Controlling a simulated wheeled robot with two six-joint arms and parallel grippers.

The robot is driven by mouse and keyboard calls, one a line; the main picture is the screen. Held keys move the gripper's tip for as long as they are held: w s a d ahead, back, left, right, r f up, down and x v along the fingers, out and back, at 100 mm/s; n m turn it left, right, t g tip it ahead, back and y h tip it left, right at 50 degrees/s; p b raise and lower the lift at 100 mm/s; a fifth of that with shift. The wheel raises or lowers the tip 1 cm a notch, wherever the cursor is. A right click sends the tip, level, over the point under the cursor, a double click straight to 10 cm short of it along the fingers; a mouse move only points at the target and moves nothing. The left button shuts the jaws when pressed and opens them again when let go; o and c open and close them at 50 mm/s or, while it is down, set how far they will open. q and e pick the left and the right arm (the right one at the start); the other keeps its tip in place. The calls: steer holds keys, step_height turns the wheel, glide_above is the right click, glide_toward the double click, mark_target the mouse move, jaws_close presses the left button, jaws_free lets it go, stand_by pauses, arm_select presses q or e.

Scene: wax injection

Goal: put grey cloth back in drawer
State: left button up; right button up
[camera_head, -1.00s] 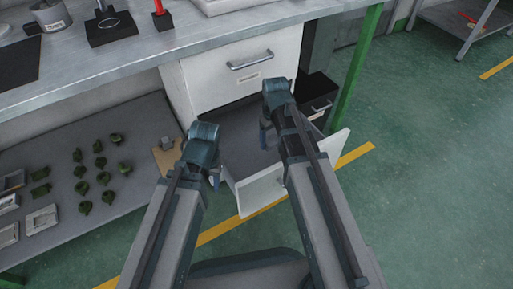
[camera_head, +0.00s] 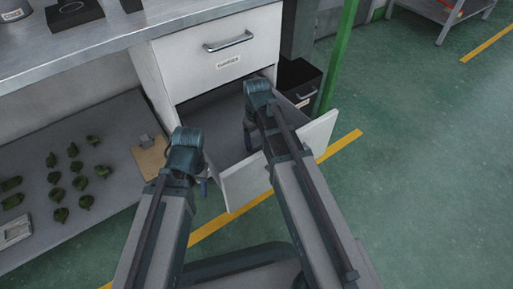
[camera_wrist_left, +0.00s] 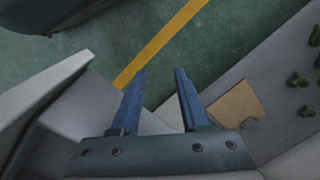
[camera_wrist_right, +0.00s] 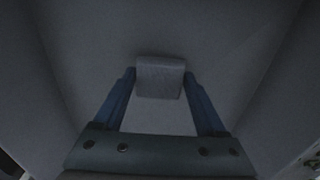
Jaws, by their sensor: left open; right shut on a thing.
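The drawer (camera_head: 229,125) under the bench is pulled open. Its white front panel (camera_head: 245,184) faces me and its inside is shadowed. My right gripper (camera_head: 249,140) reaches into the drawer. In the right wrist view its fingers (camera_wrist_right: 160,82) are shut on the grey cloth (camera_wrist_right: 160,78), a small folded grey piece between the fingertips, with the drawer floor and walls around it. In the head view the arm hides the cloth. My left gripper (camera_head: 203,182) is open and empty beside the left side of the drawer. It also shows in the left wrist view (camera_wrist_left: 160,88).
A closed upper drawer (camera_head: 225,55) with a handle sits just above. A low shelf (camera_head: 100,115) at left holds several green pieces and a tan board (camera_head: 152,158) with a small grey block. A green post (camera_head: 337,60) stands right of the drawer.

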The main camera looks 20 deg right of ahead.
mark_target(257, 141)
step_height(257, 141, down, 3)
steer(key=shift+f+b, duration=0.15)
steer(key=shift+b, duration=1.05)
steer(key=o, duration=0.8)
steer(key=shift+c, duration=0.2)
steer(key=o, duration=0.4)
step_height(257, 141, up, 12)
steer(key=p, duration=1.2)
steer(key=shift+r, duration=0.25)
